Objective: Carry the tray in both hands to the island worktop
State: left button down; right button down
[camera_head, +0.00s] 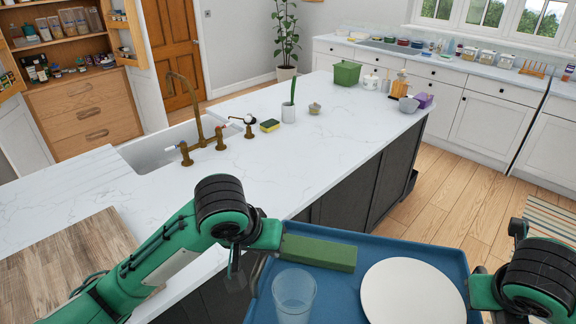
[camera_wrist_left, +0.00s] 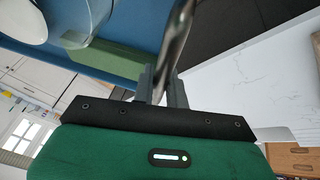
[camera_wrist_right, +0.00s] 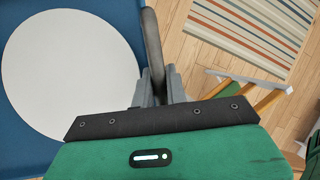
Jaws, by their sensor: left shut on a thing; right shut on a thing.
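The blue tray (camera_head: 345,290) is at the bottom of the head view, beside the near long side of the island worktop (camera_head: 225,185). On it are a clear glass (camera_head: 294,296), a white plate (camera_head: 413,291) and a green block (camera_head: 318,253). My left gripper (camera_head: 256,268) is shut on the tray's left side; in the left wrist view its fingers (camera_wrist_left: 160,82) close on a dark handle. My right gripper (camera_head: 482,285) is shut on the tray's right side; its fingers (camera_wrist_right: 162,85) close on a dark handle in the right wrist view.
The worktop has a sink (camera_head: 185,135) with a brass tap (camera_head: 198,115), a sponge (camera_head: 270,125), a white cup (camera_head: 288,112) and a green bin (camera_head: 346,73) at its far end. A wooden board (camera_head: 70,265) lies at near left. The middle is clear. A striped rug (camera_head: 548,228) lies right.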

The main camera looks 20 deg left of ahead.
aim_at(293, 192)
jog(key=i+z, duration=0.55)
jog(key=i, duration=0.25)
jog(key=i+j+z, duration=0.1)
jog(key=i+z, duration=0.2)
jog(key=i, duration=0.5)
jog(key=i+u, duration=0.15)
jog(key=i, duration=0.65)
jog(key=i+u, duration=0.6)
jog(key=u, duration=0.25)
jog(key=i+u, duration=0.2)
jog(key=u, duration=0.25)
jog(key=i+u, duration=0.2)
jog(key=u, duration=0.2)
jog(key=i+u, duration=0.2)
jog(key=u, duration=2.3)
